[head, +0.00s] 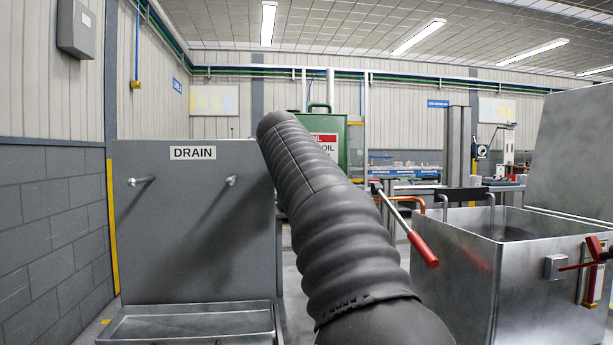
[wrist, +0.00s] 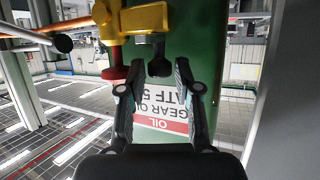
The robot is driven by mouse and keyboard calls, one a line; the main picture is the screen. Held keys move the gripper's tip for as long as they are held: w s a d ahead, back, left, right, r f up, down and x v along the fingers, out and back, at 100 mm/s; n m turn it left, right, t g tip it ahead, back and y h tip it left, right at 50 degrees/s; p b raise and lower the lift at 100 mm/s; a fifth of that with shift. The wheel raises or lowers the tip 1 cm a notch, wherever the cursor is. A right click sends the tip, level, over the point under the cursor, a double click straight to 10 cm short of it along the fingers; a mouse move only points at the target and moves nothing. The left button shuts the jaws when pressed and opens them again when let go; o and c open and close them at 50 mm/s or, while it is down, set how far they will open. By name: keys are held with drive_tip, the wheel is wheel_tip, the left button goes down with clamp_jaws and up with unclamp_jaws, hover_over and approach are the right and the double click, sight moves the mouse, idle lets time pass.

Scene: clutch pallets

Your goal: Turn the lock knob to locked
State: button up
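In the wrist view my gripper (wrist: 159,72) is open, its two dark fingers spread apart. A dark, narrow fitting (wrist: 159,62) hangs below a yellow body (wrist: 143,19) and shows between the fingertips; I see no clear contact. A red knob (wrist: 115,73) on a short stem sits under the yellow body, just left of the left finger. I cannot tell which of these two is the lock knob, nor its setting. Behind is a green oil tank (wrist: 205,45) with a red and white label. In the head view the tank (head: 355,150) stands behind my arm, which hides the gripper and knob.
In the wrist view a copper-coloured pipe (wrist: 75,24) and a black ball-ended lever (wrist: 62,43) are at upper left. In the head view a grey drain panel (head: 190,220) stands left. A metal bin (head: 455,265) and a red-handled lever (head: 423,250) stand right.

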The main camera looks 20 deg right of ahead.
clamp_jaws()
drive_tip(key=shift+s+d+r+n+y, duration=0.1)
drive_tip(key=shift+d+n+y, duration=0.05)
drive_tip(key=shift+n+y, duration=0.15)
drive_tip(key=shift+s+d+n+t+y+p, duration=0.15)
drive_tip(key=shift+n+t+y+p, duration=0.3)
drive_tip(key=shift+n+y, duration=0.65)
drive_tip(key=shift+w+d+n+t+y+p, duration=0.15)
drive_tip(key=shift+n+t+y+p, duration=0.3)
drive_tip(key=shift+n+y, duration=0.7)
drive_tip(key=shift+s+d+n+t+y+p, duration=0.15)
drive_tip(key=shift+d+n+t+y+p, duration=0.25)
drive_tip(key=shift+n+y, duration=0.7)
drive_tip(key=shift+a+y, duration=0.15)
drive_tip(key=shift+y, duration=0.3)
